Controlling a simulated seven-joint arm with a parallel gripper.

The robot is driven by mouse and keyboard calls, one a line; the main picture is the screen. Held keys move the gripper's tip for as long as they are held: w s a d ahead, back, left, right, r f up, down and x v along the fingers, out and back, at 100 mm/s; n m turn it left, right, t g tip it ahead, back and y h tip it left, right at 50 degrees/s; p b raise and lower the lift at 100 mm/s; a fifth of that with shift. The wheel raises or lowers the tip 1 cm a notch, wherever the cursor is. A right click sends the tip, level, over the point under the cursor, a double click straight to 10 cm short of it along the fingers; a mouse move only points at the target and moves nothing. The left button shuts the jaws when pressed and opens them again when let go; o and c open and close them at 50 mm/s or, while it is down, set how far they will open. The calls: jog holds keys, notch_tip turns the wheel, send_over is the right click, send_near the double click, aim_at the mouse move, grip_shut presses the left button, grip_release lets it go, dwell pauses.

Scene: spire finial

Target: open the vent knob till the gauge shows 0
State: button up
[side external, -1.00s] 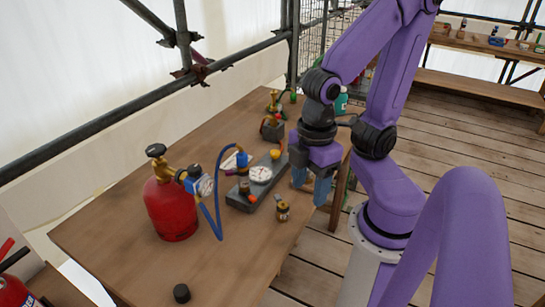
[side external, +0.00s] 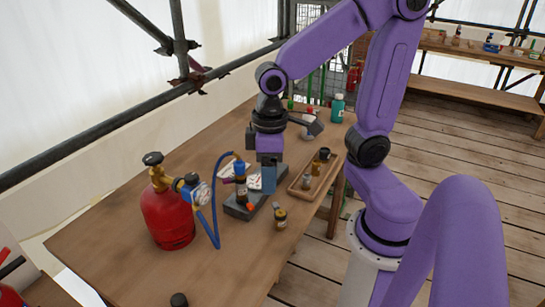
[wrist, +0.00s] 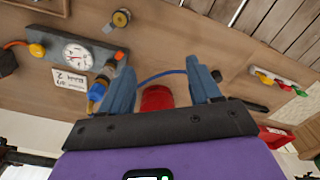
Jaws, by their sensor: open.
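My gripper (side external: 268,178) points down over the grey block (side external: 236,211) in the side view, its fingers overlapping the block's far end. In the wrist view its fingers (wrist: 160,92) are apart with nothing held between them. The round white gauge (wrist: 76,52) sits on the block; its needle is too small to read. In the side view the gauge (side external: 254,183) is partly hidden by the gripper. A yellow-orange knob (wrist: 37,50) lies left of the gauge, and a small orange part (wrist: 119,56) is at its right. Which one is the vent knob is unclear.
A red cylinder (side external: 168,218) with a brass valve and blue hose (side external: 215,205) stands left of the block. A small brass-and-black piece (side external: 280,218) lies in front. A wooden tray (side external: 318,180) with small items is at the right. The table's front left is mostly clear.

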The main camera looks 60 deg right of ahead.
jog(key=w+d+m, duration=1.5)
jog(key=d, duration=0.3)
jog(key=d+m, duration=0.6)
jog(key=d, duration=0.5)
jog(key=f, duration=1.8)
jog(key=shift+s+a, duration=0.2)
jog(key=shift+s, duration=0.1)
jog(key=c, duration=1.1)
